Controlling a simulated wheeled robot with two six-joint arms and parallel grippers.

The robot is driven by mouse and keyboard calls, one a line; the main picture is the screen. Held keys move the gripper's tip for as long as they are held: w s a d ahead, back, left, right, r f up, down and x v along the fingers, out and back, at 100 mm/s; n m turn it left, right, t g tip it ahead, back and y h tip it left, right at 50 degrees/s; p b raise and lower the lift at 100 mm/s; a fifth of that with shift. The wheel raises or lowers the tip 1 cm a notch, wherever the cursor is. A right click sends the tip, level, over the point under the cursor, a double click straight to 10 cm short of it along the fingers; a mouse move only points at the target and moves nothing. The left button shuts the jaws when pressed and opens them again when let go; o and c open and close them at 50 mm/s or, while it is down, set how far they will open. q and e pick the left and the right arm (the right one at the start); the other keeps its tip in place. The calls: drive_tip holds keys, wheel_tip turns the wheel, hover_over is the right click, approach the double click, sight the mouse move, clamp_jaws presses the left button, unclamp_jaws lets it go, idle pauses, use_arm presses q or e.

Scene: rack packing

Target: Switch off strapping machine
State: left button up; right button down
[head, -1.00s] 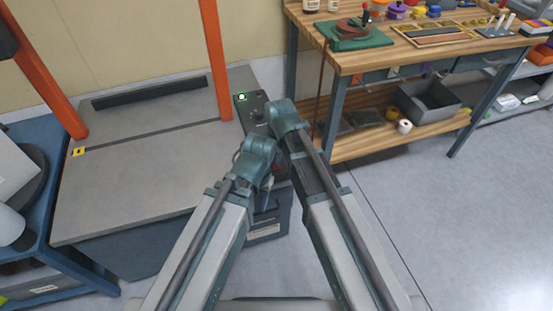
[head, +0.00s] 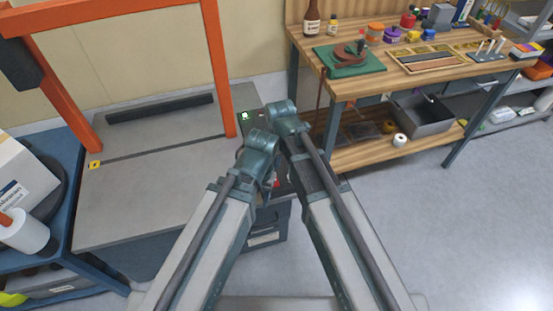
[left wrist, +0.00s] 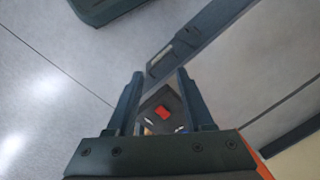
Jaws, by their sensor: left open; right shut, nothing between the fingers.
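The strapping machine (head: 150,205) has a grey top and an orange arch and stands at the left in the head view. Its control panel at the right edge carries a lit green button (head: 245,115); my arms cover much of the panel. In the left wrist view a red switch (left wrist: 161,112) on a dark panel shows between the fingers of my left gripper (left wrist: 159,75). This gripper is open and holds nothing; I cannot tell whether it touches the panel. My right gripper (head: 284,184) is shut and empty, mostly covered by my arms in the head view.
A wooden workbench (head: 340,92) with bottles, tools and a grey bin (head: 425,115) stands at the right. A blue cart (head: 60,245) with a white box stands at the left. The floor at the lower right is clear.

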use_arm(q)
drive_tip(key=shift+r+p, duration=0.4)
drive_tip(key=shift+r, duration=0.45)
use_arm(e)
drive_tip(key=shift+s+r, duration=0.1)
drive_tip(key=shift+r, duration=0.7)
